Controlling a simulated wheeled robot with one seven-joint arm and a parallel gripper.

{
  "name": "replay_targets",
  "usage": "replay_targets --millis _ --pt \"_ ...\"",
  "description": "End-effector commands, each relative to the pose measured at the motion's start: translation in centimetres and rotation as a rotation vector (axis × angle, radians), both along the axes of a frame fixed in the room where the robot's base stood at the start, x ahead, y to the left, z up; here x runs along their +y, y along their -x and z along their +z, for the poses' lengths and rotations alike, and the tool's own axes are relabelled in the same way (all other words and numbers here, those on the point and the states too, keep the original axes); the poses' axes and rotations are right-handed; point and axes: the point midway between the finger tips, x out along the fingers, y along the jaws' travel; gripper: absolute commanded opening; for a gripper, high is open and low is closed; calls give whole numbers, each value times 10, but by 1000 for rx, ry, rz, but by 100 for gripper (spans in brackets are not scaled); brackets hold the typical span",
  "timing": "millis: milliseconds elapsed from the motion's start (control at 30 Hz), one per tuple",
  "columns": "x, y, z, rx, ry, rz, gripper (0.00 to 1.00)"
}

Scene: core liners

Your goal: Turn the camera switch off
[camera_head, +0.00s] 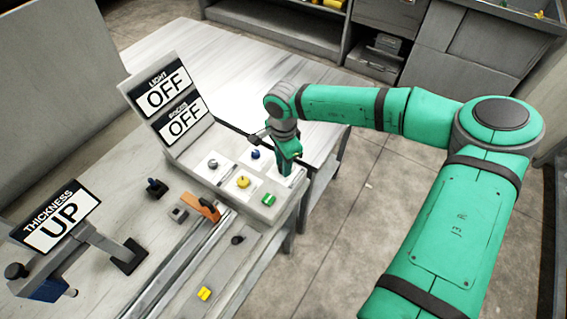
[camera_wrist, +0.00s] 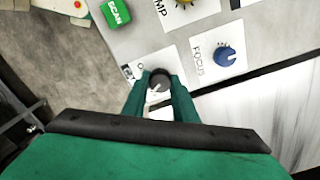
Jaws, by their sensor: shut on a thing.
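The control panel (camera_head: 223,187) is a grey sloped box on the table. At its right corner, my green gripper (camera_head: 288,158) points down and hides the control beneath it. In the wrist view, my gripper (camera_wrist: 160,96) has a finger on either side of a dark grey knob (camera_wrist: 159,80) with a pale pointer mark, and is shut on it. Its label is mostly covered; only a "C" or similar letter shows, so I cannot read that it is the camera switch. Two signs behind the panel read OFF: the light sign (camera_head: 165,92) and a second sign (camera_head: 183,121).
Beside the held knob are the blue focus knob (camera_wrist: 225,57), the green scan button (camera_wrist: 115,13) and a yellow knob (camera_head: 243,181). A grey knob (camera_head: 213,164) is farther left. A thickness sign (camera_head: 58,218) reads UP. Open floor (camera_head: 350,220) lies right of the table.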

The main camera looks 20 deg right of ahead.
Motion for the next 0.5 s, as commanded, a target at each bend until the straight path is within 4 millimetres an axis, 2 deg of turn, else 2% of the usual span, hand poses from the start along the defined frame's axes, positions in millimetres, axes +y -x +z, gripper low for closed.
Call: replay_targets --millis 200,500 --pt "-1 0 1 1 3 144 3" --pt "-1 1 0 2 3 248 3"
